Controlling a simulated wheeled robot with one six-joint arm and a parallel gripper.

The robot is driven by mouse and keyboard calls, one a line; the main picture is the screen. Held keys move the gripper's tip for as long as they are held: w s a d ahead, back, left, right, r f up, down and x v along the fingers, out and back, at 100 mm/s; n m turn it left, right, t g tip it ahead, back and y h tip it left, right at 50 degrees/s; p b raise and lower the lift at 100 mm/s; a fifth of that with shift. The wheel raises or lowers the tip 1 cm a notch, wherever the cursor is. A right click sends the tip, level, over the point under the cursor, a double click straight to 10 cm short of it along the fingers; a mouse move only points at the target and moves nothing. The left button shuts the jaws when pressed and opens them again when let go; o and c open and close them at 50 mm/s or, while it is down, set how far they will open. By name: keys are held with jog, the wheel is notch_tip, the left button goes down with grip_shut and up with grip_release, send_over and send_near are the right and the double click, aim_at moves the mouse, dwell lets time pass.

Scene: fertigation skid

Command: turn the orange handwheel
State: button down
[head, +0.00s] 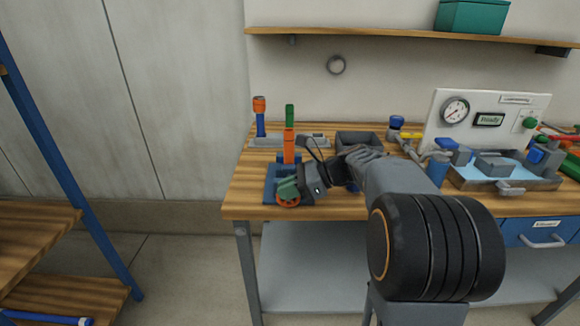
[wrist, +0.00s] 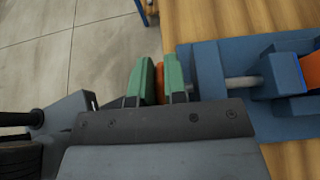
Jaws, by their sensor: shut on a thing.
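The orange handwheel (head: 289,204) is at the front left of the workbench, at the end of a blue fixture (head: 270,182). My gripper (head: 286,189) reaches it from the right in the head view, and its green fingers cover much of the wheel. In the wrist view, my gripper (wrist: 160,76) is shut on the handwheel (wrist: 160,84), with one green finger on each side of its rim. The blue fixture (wrist: 208,75) and a grey shaft (wrist: 243,82) lie just right of the fingers. Most of the wheel is hidden there.
An orange upright part (head: 289,146) stands on the fixture. Behind it is a grey tray (head: 266,141) with an orange-and-blue tool (head: 260,115). A dark bin (head: 358,139) and a gauge panel (head: 487,115) are farther right.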

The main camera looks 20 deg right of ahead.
jog(key=h+p, duration=0.1)
jog(key=p, duration=0.2)
jog(key=g+h+p, duration=0.1)
jog(key=h+p, duration=0.1)
jog(key=p, duration=0.1)
jog(key=a+r+h+p, duration=0.1)
jog(key=p, duration=0.2)
jog(key=shift+w+a+g+h, duration=0.1)
jog(key=shift+w+g+h, duration=0.05)
jog(key=shift+g+h, duration=0.15)
jog(key=h+p, duration=0.1)
jog(key=p, duration=0.2)
jog(key=h+p, duration=0.1)
jog(key=p, duration=0.2)
jog(key=a+f+g+h+p, duration=0.1)
jog(key=h+p, duration=0.1)
jog(key=p, duration=0.2)
jog(key=shift+w, duration=0.1)
jog(key=h+p, duration=0.1)
jog(key=p, duration=0.1)
jog(key=shift+f+g+h+p, duration=0.3)
jog(key=shift+f+g+h, duration=0.05)
jog(key=shift+g+h, duration=0.05)
jog(key=shift+w+a+f+g+h+p, duration=0.1)
jog(key=shift+f+g+h+p, duration=0.25)
jog(key=shift+h+p, duration=0.35)
jog(key=shift+f+g+h, duration=0.25)
jog(key=shift+f+h, duration=0.3)
jog(key=shift+h, duration=0.75)
